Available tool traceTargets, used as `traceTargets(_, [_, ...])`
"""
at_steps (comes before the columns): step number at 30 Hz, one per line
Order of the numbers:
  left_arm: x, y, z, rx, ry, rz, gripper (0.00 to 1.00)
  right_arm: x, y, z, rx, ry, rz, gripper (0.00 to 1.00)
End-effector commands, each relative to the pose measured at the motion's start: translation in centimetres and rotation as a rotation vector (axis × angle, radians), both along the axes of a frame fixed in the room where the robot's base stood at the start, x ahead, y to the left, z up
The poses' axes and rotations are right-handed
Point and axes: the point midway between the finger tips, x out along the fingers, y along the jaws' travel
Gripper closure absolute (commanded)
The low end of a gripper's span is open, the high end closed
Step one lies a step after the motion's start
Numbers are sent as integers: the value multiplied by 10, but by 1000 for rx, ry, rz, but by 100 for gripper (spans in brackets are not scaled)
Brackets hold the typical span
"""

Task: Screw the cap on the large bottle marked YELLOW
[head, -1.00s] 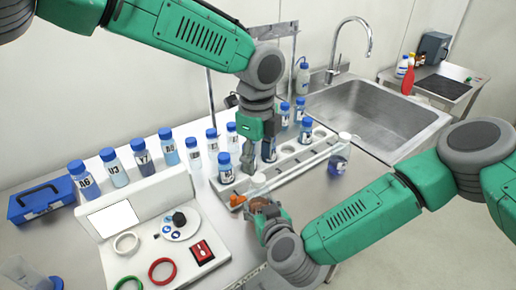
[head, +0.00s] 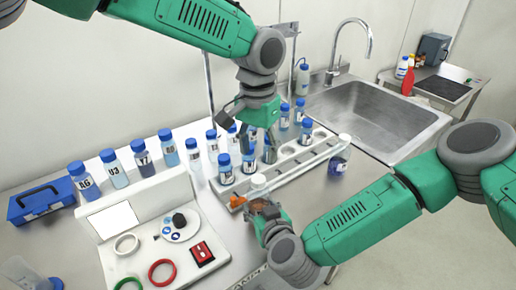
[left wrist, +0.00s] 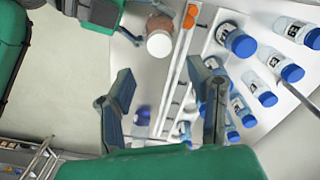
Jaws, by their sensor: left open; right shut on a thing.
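My right gripper (head: 262,210) is shut on a bottle with a white top (head: 258,182) and an orange-brown part below it, at the near end of the rack. In the left wrist view this white top (left wrist: 160,42) shows from above. No YELLOW marking is readable, and I cannot tell whether the white top is a seated cap. My left gripper (head: 260,143) is open above the rack, above and slightly right of the held bottle. In the left wrist view its fingers (left wrist: 165,92) are spread with nothing between them.
The white rack (head: 292,163) holds several blue-capped bottles. More blue-capped bottles stand in a row behind. A panel with rings and a red switch (head: 202,252) lies left, a sink (head: 372,110) right.

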Motion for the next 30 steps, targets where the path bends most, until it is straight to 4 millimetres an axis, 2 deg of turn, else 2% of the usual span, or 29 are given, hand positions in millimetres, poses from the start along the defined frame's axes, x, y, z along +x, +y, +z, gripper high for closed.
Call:
traceTargets(10, [-1, 0, -6, 0, 2, -2, 53, 0, 0, 0, 0, -1, 0, 100])
traceTargets(22, [-2, -1, -63, 0, 4, -3, 53, 0, 0, 0, 0, -1, 0, 100])
traceTargets(30, [-3, -1, -80, 0, 0, -2, 53, 0, 0, 1, 0, -1, 0, 100])
